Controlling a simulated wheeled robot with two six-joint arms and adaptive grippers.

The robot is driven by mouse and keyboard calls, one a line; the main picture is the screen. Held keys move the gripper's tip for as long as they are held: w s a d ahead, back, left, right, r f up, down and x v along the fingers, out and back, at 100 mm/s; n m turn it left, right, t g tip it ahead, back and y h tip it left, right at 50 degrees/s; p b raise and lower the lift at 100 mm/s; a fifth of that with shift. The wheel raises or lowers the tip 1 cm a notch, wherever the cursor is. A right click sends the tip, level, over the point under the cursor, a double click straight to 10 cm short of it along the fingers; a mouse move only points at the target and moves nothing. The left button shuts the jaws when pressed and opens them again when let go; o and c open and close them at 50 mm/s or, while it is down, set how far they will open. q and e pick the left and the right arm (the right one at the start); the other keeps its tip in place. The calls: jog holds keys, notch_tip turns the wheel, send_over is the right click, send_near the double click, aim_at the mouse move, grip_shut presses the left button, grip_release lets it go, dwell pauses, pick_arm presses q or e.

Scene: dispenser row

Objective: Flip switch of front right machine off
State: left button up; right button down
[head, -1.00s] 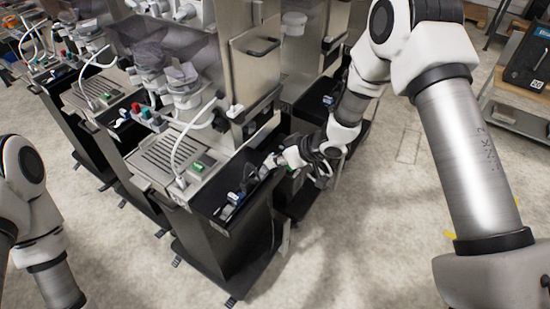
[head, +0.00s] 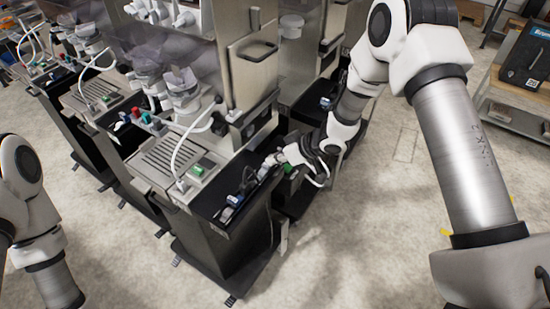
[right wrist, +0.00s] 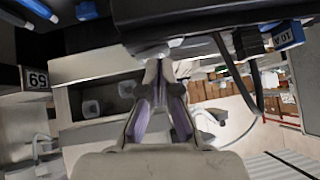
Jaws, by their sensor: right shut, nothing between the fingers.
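The front right machine (head: 160,158) stands nearest me, with a slatted metal tray and a black side ledge (head: 215,205). Blue-and-grey switch-like parts (head: 232,200) sit on that ledge; which one is the switch, and its position, I cannot tell. My right gripper (head: 273,161) is at the ledge's far right end, close to a small grey-blue part there. In the right wrist view, my right gripper (right wrist: 158,72) is shut and empty, its tips close to the underside or edge of a dark panel (right wrist: 200,18). Contact is unclear. My left gripper is out of view.
A blue plug-like part marked "10 A" (right wrist: 288,37) with a black cable hangs close to the right fingers. More machines (head: 95,95) stand in a row to the left. Open floor (head: 370,240) lies to the right, with a shelf (head: 515,110) beyond.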

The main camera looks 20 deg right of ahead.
jog(key=r+p, duration=0.2)
jog(key=r, duration=0.1)
jog(key=r+p, duration=0.1)
jog(key=shift+a+r, duration=0.15)
jog(key=shift+a, duration=0.1)
pick_arm(q)
jog(key=b, duration=0.1)
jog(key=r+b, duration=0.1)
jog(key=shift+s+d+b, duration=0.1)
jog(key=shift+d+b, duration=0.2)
jog(key=shift+b, duration=0.1)
pick_arm(e)
jog(key=s+d+r, duration=0.3)
jog(key=s+r, duration=0.3)
jog(key=shift+s+d, duration=0.3)
jog(key=shift+r, duration=0.1)
